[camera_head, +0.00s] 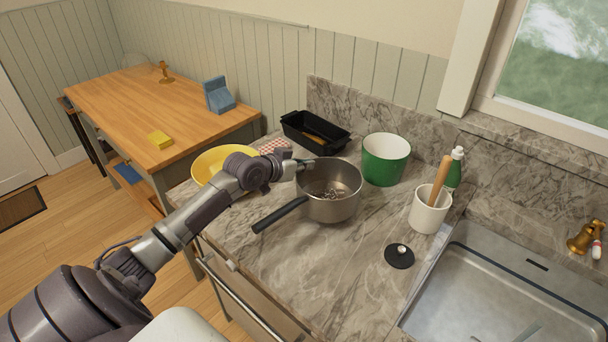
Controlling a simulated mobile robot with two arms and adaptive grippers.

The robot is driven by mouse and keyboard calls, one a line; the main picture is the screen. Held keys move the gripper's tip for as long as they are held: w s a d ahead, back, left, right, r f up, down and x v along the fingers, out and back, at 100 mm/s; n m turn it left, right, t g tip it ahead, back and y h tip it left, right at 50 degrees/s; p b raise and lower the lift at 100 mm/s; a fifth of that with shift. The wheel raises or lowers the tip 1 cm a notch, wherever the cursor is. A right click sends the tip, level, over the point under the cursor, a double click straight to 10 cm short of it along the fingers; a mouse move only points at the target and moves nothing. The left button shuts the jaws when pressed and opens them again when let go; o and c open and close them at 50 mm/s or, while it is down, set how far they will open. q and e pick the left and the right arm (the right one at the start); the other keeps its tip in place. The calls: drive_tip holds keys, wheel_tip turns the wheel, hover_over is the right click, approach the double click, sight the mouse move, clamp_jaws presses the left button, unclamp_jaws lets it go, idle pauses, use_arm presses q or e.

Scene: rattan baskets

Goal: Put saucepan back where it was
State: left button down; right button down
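The saucepan (343,208) is a grey metal pan with a black handle that points to the lower left. It stands upright on the marble counter (300,262), with something small and metallic inside. My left arm reaches in from the lower left, and my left gripper (304,163) is at the pan's back left rim. The fingers are small here and partly hidden, so I cannot tell whether they grip the rim or are only beside it. My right gripper is not in view.
A green pot (386,165), a black tray (304,138) and a yellow bowl (207,166) surround the pan. A white crock (428,213) and black lid (399,257) stand near the sink (480,290). The counter front is clear. A wooden table (130,100) is left.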

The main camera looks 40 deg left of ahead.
sight(303, 176)
use_arm(q)
drive_tip(key=f, duration=0.2)
drive_tip(key=f+p, duration=0.1)
drive_tip(key=shift+a, duration=0.25)
drive_tip(key=shift+f, duration=0.55)
drive_tip(key=c, duration=1.8)
unclamp_jaws()
drive_tip(key=shift+f, duration=0.1)
drive_tip(key=shift+c, duration=0.2)
drive_tip(key=o, duration=0.5)
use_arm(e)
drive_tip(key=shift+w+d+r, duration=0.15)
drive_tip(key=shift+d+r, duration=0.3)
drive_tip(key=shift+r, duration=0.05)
use_arm(q)
drive_tip(key=shift+s, duration=0.1)
drive_tip(key=shift+b+v, duration=0.7)
drive_tip(key=shift+v, duration=5.3)
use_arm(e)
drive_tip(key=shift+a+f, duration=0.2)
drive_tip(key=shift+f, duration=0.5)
